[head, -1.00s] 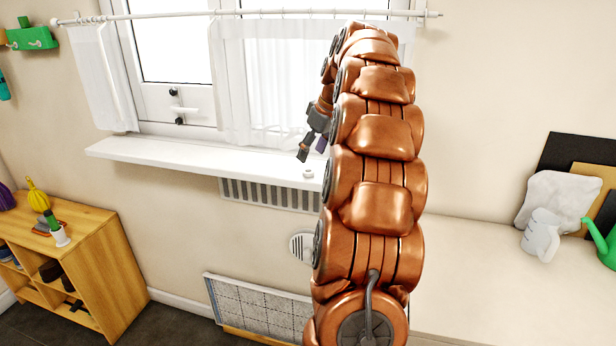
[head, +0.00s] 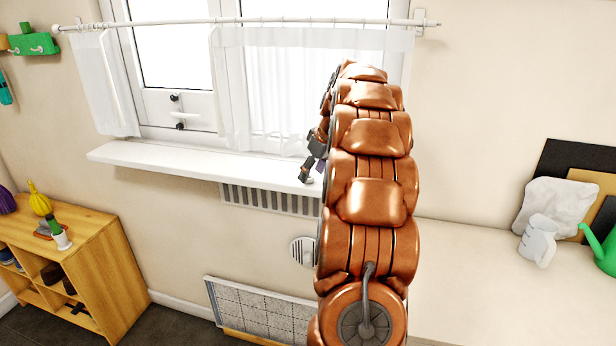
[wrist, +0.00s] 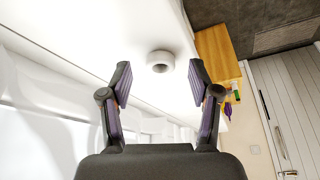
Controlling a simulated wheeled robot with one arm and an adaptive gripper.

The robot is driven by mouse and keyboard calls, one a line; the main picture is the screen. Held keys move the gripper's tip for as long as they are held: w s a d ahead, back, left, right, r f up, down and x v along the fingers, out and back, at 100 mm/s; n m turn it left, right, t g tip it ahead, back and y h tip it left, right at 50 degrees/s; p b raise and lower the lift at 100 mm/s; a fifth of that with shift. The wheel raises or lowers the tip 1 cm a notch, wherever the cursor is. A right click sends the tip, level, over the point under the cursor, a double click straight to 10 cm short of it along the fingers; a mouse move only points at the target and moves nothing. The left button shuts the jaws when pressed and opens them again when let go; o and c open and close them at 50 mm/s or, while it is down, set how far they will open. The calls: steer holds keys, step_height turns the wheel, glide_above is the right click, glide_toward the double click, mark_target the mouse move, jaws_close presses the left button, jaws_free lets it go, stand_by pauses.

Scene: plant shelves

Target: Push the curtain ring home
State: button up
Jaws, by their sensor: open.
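A small white ring-like piece with a dark hole (wrist: 160,61) lies on the white windowsill (head: 150,158), as the wrist view shows. In the head view it is hidden behind my gripper. My gripper (head: 307,170) is at the right part of the sill. In the wrist view its two purple-padded fingers (wrist: 160,82) are apart, with the ring piece just beyond and between the tips, not touched. A white curtain rod (head: 250,21) with small rings spans the window, and sheer white curtains (head: 275,85) hang from it.
A wooden shelf (head: 125,265) with a yellow vase (head: 39,200) stands at left. A white bench top (head: 465,290) at right bears a jug (head: 540,240) and a green watering can (head: 605,250). A vent grille (head: 268,198) is below the sill.

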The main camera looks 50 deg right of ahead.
steer(key=shift+w+f, duration=0.2)
steer(key=shift+f, duration=0.35)
steer(key=c, duration=0.8)
steer(key=shift+r, duration=0.1)
steer(key=shift+c, duration=0.2)
